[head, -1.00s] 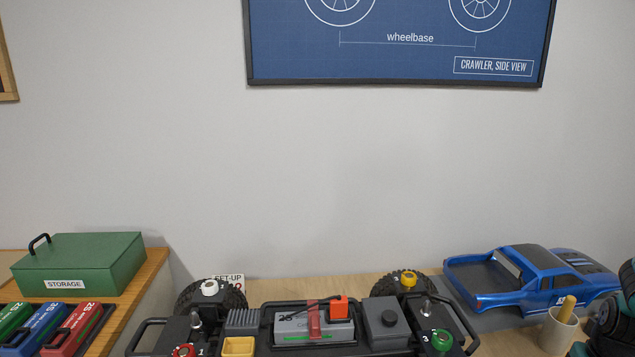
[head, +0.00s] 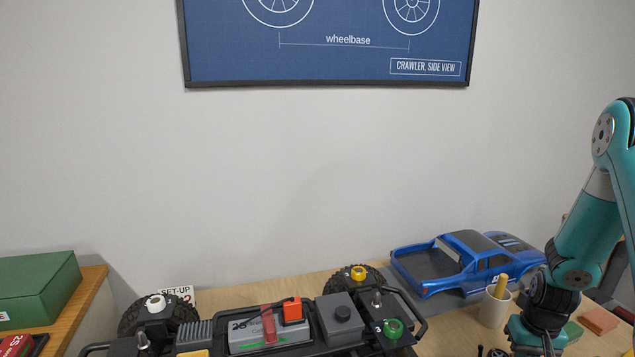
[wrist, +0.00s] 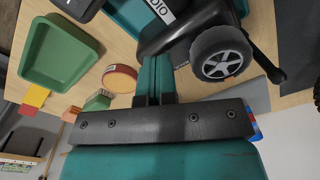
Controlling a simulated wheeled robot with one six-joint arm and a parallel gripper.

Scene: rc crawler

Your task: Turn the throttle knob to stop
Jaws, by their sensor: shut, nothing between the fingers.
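A crawler chassis (head: 310,320) lies across the bottom of the head view, its lower part cut off. Yellow (head: 358,272), white (head: 155,303) and green (head: 393,328) round parts also show on the chassis. In the wrist view my gripper (wrist: 155,60) is shut and empty, its teal fingers together.
A blue truck body (head: 465,265) and a cream cup (head: 495,303) stand right of the chassis. A green box (head: 40,290) is at the far left. The wrist view shows a green tray (wrist: 60,55) and a round orange-red item (wrist: 120,78) left of the fingers.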

